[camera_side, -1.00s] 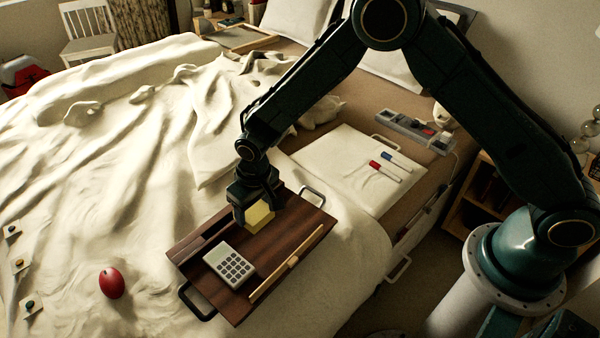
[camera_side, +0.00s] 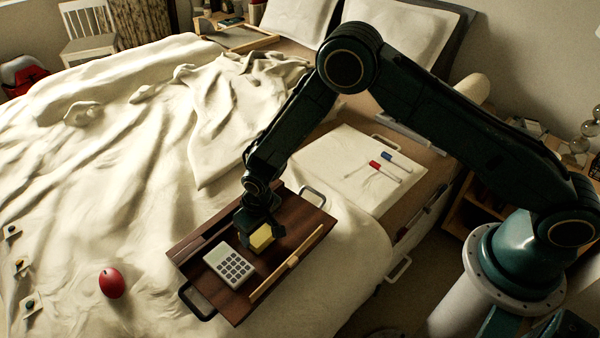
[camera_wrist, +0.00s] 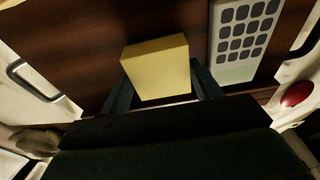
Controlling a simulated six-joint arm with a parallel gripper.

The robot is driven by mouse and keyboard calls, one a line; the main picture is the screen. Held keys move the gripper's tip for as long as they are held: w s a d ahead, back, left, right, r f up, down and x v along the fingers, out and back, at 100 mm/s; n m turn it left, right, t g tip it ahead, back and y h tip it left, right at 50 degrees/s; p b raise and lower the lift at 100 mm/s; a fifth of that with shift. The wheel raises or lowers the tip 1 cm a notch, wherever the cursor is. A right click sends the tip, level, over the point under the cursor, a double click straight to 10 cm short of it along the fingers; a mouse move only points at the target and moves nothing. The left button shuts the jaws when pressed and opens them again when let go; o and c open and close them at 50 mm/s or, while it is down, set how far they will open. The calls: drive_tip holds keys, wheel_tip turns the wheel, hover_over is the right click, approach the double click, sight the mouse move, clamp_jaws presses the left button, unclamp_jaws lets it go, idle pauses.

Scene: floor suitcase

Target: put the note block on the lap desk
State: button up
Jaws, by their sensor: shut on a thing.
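The yellow note block (camera_side: 261,238) is between the fingers of my gripper (camera_side: 260,236), which is shut on it. In the wrist view the block (camera_wrist: 158,68) sits between the two dark fingers (camera_wrist: 160,88). The lap desk (camera_side: 216,290) is a dark brown wooden board with metal handles, lying on the bed. The block is over the lap desk, right of the calculator; I cannot tell whether its underside touches the wood. The lap desk also fills much of the wrist view (camera_wrist: 85,40).
A white calculator (camera_side: 229,264) and a wooden stick (camera_side: 287,264) lie on the lap desk. A red egg-shaped object (camera_side: 112,283) rests on the rumpled bedding at left. A white board (camera_side: 350,190) with red and blue markers (camera_side: 376,165) lies behind.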

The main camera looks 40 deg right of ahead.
sight(263, 236)
drive_tip(key=shift+f, duration=0.35)
drive_tip(key=shift+f, duration=0.1)
drive_tip(key=o, duration=1)
wheel_tip(263, 236, up, 12)
drive_tip(key=s, duration=0.1)
drive_tip(key=shift+s, duration=0.4)
idle(0.4)
